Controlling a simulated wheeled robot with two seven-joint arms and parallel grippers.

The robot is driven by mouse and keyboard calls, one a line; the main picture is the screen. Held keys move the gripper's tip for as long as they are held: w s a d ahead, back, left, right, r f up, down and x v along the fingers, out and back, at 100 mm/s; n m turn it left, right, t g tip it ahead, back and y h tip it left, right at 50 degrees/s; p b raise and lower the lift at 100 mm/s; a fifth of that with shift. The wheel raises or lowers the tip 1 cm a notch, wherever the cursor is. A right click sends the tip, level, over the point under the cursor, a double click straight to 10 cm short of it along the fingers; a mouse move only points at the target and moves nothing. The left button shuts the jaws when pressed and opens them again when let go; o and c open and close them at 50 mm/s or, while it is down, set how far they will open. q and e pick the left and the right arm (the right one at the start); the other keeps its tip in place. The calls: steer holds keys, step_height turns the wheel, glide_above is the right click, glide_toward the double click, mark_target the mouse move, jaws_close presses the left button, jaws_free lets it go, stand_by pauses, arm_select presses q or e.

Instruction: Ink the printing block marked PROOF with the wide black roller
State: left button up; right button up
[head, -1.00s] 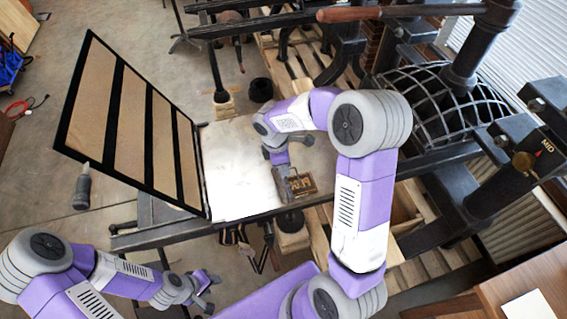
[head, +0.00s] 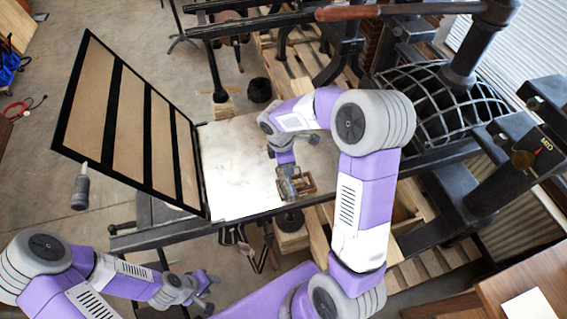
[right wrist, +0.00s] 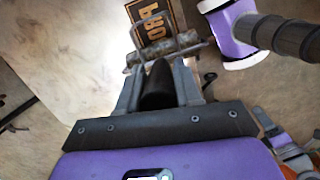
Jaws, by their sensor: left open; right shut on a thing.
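The dark printing block with gold raised letters (right wrist: 160,28) shows at the top of the right wrist view; only part of its lettering is readable. In the head view the block (head: 307,181) lies on the pale press bed. My right gripper (right wrist: 157,88) is shut on the black handle of a roller. The dark grey roller (right wrist: 163,51) lies across the block's near part in the picture; I cannot tell whether it touches. In the head view my right gripper (head: 288,180) is at the block's left side. My left gripper (head: 207,285) is open and empty, low at the left, away from the bed.
The press bed (head: 230,165) is bare left of the block. A hinged frame with dark bars (head: 120,110) stands tilted up at its left. The press's iron grid (head: 430,95) and posts stand close at the right. A wooden table (head: 520,285) is at lower right.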

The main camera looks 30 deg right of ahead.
steer(key=shift+s+d+p, duration=0.8)
steer(key=shift+s+d, duration=0.2)
steer(key=shift+d, duration=3.1)
steer(key=shift+w+a+b, duration=0.2)
steer(key=shift+w+a, duration=0.2)
steer(key=shift+a, duration=1.25)
steer(key=shift+w+a+b, duration=0.2)
steer(key=shift+w+a, duration=0.25)
steer(key=shift+a, duration=1.25)
steer(key=shift+w+a+b, duration=0.2)
steer(key=shift+w+a, duration=0.2)
steer(key=shift+a, duration=1.25)
steer(key=shift+s+d+p, duration=0.85)
steer(key=shift+s+d, duration=0.4)
steer(key=shift+d, duration=3.75)
steer(key=shift+w+a+b, duration=0.2)
steer(key=shift+w+a, duration=0.2)
steer(key=shift+a, duration=1.25)
steer(key=shift+w+a+b, duration=0.15)
steer(key=shift+w+a, duration=0.3)
steer(key=shift+a, duration=1.25)
steer(key=shift+w+a+b, duration=0.2)
steer(key=shift+w+a, duration=0.2)
steer(key=shift+a, duration=1.25)
steer(key=shift+r, duration=0.2)
